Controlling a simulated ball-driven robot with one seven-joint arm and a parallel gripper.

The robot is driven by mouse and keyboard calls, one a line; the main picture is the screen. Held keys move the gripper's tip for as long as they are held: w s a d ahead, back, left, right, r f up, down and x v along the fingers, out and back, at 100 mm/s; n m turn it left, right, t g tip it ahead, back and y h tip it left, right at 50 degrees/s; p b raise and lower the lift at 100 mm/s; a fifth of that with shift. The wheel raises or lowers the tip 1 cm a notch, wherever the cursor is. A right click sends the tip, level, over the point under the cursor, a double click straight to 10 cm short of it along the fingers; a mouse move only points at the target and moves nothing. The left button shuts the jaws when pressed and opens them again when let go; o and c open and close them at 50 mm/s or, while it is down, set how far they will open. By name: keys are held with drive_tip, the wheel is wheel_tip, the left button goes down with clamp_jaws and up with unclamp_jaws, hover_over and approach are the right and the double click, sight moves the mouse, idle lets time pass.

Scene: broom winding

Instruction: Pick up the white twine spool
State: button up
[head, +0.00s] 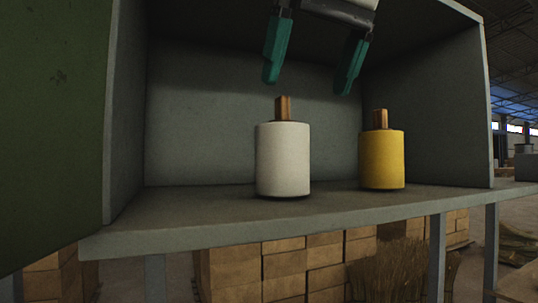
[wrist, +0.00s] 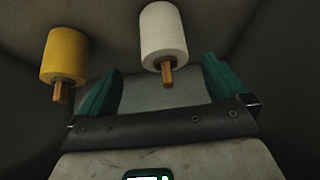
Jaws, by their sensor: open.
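The white twine spool (head: 283,160) stands upright on the shelf, with a brown wooden peg sticking out of its top. It also shows in the wrist view (wrist: 163,36), between and beyond the two fingers. My gripper (head: 314,75) is open and empty, with teal fingers.
A yellow spool (head: 382,160) with a similar peg stands to the right of the white one, a gap apart. The grey shelf (head: 190,210) has side walls, a back and a top around both spools. Its left part is bare. Stacked boxes (head: 285,270) are below.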

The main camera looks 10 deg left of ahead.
sight(287, 127)
drive_tip(key=x, duration=1)
drive_tip(key=shift+w+a, duration=0.15)
drive_tip(key=shift+a, duration=0.2)
drive_tip(key=shift+c, duration=0.2)
drive_tip(key=shift+r, duration=0.1)
drive_tip(key=c, duration=1.1)
drive_tip(key=shift+r, duration=0.2)
drive_tip(key=shift+r, duration=0.55)
